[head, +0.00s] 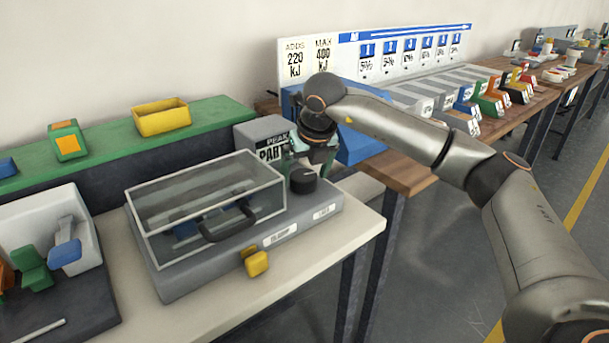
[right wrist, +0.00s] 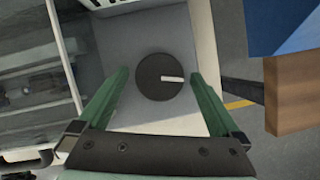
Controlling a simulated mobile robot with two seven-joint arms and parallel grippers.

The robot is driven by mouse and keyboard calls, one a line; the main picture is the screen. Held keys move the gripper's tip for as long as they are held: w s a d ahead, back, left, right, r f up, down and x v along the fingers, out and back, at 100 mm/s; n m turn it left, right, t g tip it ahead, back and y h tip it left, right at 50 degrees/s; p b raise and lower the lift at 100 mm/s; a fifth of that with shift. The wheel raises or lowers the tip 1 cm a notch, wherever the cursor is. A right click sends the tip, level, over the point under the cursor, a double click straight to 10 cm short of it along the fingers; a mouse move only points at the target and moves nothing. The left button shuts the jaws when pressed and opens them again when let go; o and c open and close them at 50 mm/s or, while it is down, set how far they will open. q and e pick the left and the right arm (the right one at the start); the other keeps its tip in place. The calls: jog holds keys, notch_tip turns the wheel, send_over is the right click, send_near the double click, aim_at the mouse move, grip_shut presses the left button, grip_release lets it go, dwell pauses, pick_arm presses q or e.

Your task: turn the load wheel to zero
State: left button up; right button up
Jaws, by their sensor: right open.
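The load wheel (head: 303,180) is a round black knob on the right end of the grey machine (head: 215,259). In the right wrist view the wheel (right wrist: 158,77) has a white pointer line running from its middle towards the right. My right gripper (head: 306,165) is above and just behind the wheel in the head view. In the right wrist view its green fingers (right wrist: 163,85) are spread on either side of the wheel, with gaps, and hold nothing. No zero mark can be read. My left gripper is not in view.
A clear lidded cover (head: 207,197) with a black handle stands on the machine left of the wheel. A grey box labelled PART (head: 263,133) is behind it. A yellow block (head: 257,263) is at the machine's front. A wooden bench (head: 400,175) with blue parts is to the right.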

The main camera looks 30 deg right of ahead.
jog(key=c, duration=1.3)
